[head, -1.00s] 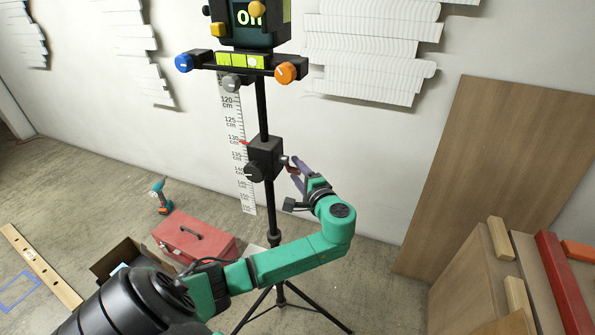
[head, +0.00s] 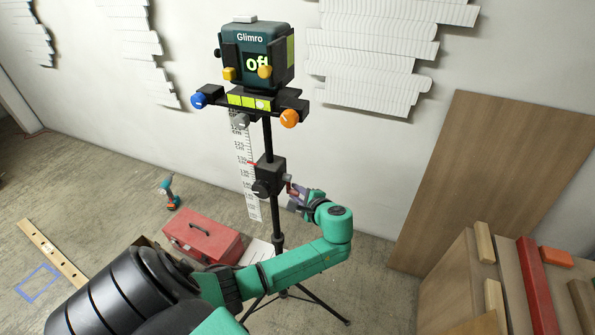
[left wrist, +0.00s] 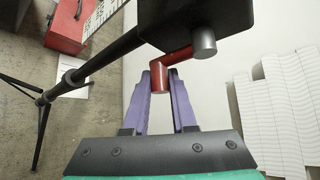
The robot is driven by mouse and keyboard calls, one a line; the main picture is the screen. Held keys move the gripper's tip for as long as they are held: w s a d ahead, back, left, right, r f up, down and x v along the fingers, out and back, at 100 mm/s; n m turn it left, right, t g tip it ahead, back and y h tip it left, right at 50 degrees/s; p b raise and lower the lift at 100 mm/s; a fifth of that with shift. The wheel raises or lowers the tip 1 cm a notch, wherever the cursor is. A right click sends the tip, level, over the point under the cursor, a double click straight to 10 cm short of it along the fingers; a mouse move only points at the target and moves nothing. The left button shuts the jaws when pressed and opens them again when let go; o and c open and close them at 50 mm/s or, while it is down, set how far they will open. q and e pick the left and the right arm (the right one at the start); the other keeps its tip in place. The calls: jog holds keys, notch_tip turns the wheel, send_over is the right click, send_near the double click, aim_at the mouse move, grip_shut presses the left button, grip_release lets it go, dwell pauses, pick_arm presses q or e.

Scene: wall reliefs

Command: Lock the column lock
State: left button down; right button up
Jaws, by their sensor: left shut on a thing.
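The column lock is a short red lever (left wrist: 160,77) on a grey pivot (left wrist: 203,42) at the side of a black block (head: 270,172) on the tripod's column (head: 268,137). My left gripper (head: 290,191) is at the right side of this block. In the left wrist view its two purple fingers (left wrist: 165,84) stand on either side of the lever's hanging end and are shut on it. In the head view the fingers and wrist largely hide the lever. My right gripper is not in view.
A dark device (head: 257,55) reading "off" tops the column, above a bar with blue (head: 198,100) and orange (head: 289,118) knobs. A ruler (head: 246,165) hangs beside the column. A red toolbox (head: 203,238) stands behind my left arm. Wooden boards (head: 490,190) stand at right.

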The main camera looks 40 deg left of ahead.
pick_arm(q)
jog(key=c, duration=0.7)
grip_release()
jog(key=shift+c, duration=0.2)
jog(key=shift+s, duration=0.1)
jog(key=shift+d, duration=0.2)
jog(key=b+v, duration=0.2)
jog(key=v, duration=1.2)
